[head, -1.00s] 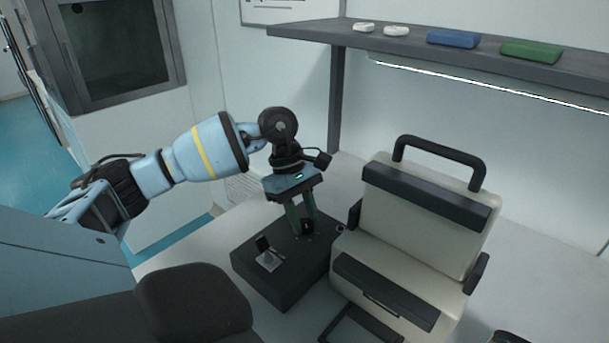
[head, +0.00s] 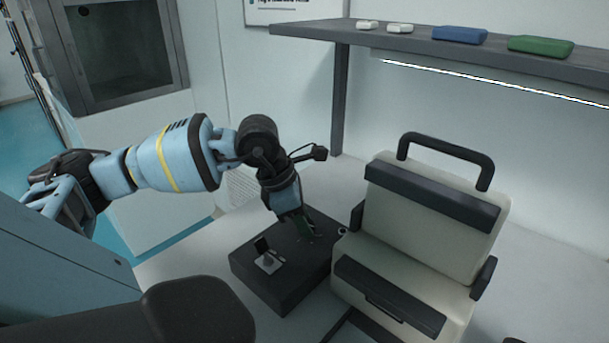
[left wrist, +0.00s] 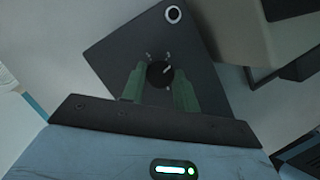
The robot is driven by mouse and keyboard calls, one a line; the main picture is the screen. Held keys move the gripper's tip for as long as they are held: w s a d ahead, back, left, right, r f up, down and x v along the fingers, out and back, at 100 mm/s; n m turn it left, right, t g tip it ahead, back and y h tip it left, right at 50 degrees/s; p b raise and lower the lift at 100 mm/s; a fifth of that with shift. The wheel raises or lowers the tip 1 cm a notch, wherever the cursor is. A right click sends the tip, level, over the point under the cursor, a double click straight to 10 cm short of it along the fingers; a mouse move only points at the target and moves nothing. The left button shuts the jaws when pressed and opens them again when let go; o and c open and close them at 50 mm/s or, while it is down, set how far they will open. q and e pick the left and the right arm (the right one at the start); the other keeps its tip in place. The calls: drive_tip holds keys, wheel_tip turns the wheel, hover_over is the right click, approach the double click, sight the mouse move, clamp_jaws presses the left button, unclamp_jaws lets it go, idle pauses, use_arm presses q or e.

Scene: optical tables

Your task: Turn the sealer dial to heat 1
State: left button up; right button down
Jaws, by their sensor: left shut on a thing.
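The sealer is the pale machine (head: 440,215) with dark bars and a black top handle, and a dark control box (head: 262,285) stands at its left. The black round dial (left wrist: 159,74) with small white marks around it is on the box's top in the left wrist view. My left gripper (left wrist: 159,84) points down at the box, with its green fingers on either side of the dial and shut on it. In the head view the left gripper (head: 306,232) hides the dial. The dial's heat numbers are too small to read. My right gripper does not show.
A small switch with an upright black lever (head: 266,254) is on the control box's near side. A white ring-shaped button (left wrist: 173,14) is at the box's corner. A shelf (head: 480,58) with blue and green boxes hangs above. The white tabletop is clear behind the control box.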

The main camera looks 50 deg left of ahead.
use_arm(q)
drive_tip(key=n+y, duration=0.1)
drive_tip(key=n, duration=0.1)
drive_tip(key=n+b, duration=0.1)
drive_tip(key=n, duration=0.1)
drive_tip(key=shift+d+f+n+y, duration=0.1)
drive_tip(key=shift+d+n+y, duration=0.1)
drive_tip(key=shift+n+y, duration=0.15)
drive_tip(key=n+y, duration=0.1)
drive_tip(key=n, duration=0.1)
drive_tip(key=shift+s+d+n+t, duration=0.1)
drive_tip(key=shift+n+t, duration=0.2)
drive_tip(key=shift+n, duration=0.05)
drive_tip(key=n+y, duration=0.2)
drive_tip(key=n, duration=0.3)
drive_tip(key=shift+d, duration=0.15)
drive_tip(key=shift+n+g+y+p, duration=0.45)
drive_tip(key=shift+n+g+p, duration=0.1)
drive_tip(key=shift+n, duration=0.85)
drive_tip(key=o, duration=1)
drive_tip(key=shift+c, duration=0.2)
